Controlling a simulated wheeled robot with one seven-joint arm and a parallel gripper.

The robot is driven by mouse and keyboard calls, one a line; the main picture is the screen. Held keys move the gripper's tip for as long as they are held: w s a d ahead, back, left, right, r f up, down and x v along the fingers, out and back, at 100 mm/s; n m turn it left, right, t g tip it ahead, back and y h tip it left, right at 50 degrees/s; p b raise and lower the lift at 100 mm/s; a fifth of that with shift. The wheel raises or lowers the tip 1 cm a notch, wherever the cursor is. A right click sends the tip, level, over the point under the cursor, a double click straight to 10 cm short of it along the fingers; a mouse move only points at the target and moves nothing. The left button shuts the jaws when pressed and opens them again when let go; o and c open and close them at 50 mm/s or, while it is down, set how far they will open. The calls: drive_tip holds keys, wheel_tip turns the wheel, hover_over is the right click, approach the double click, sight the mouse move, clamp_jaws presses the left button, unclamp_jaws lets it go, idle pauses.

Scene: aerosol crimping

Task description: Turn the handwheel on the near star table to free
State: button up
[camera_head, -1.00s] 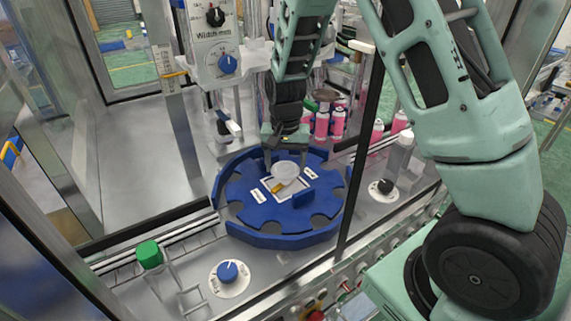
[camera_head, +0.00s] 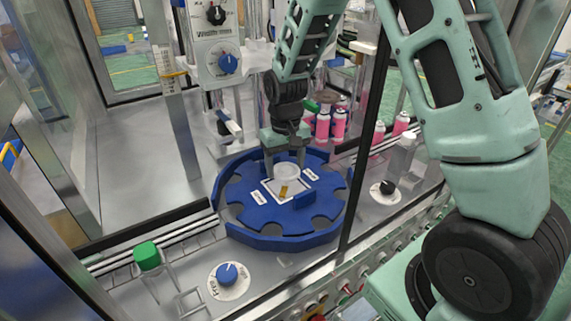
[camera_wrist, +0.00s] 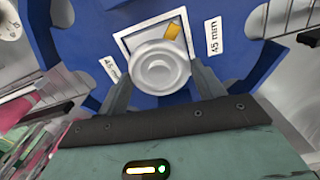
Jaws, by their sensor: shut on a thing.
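The near star table is a blue notched disc (camera_head: 250,209) inside a blue curved guide, on the metal deck in the middle of the head view. Its handwheel is a pale round knob (camera_head: 287,171) at the disc's centre, on a white-framed square plate with a yellow mark (camera_head: 283,191). My gripper (camera_head: 284,164) comes down from above and is shut on the handwheel. In the wrist view the handwheel (camera_wrist: 159,68) sits between the two fingers, with the yellow mark (camera_wrist: 172,31) beyond it. Labels reading 45 mm (camera_wrist: 213,37) lie on both sides.
Several pink cans (camera_head: 339,124) stand behind the star table. A blue dial (camera_head: 228,273) and a green-capped container (camera_head: 147,256) are at the front left. A control box (camera_head: 218,45) stands behind. A dark upright post (camera_head: 362,150) passes close on the right.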

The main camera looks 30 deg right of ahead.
sight(286, 169)
drive_tip(key=shift+o, duration=0.2)
drive_tip(key=shift+r, duration=0.1)
drive_tip(key=o, duration=1)
drive_tip(key=shift+c, duration=0.2)
wheel_tip(286, 169, up, 12)
drive_tip(key=b, duration=0.2)
drive_tip(key=shift+b, duration=0.35)
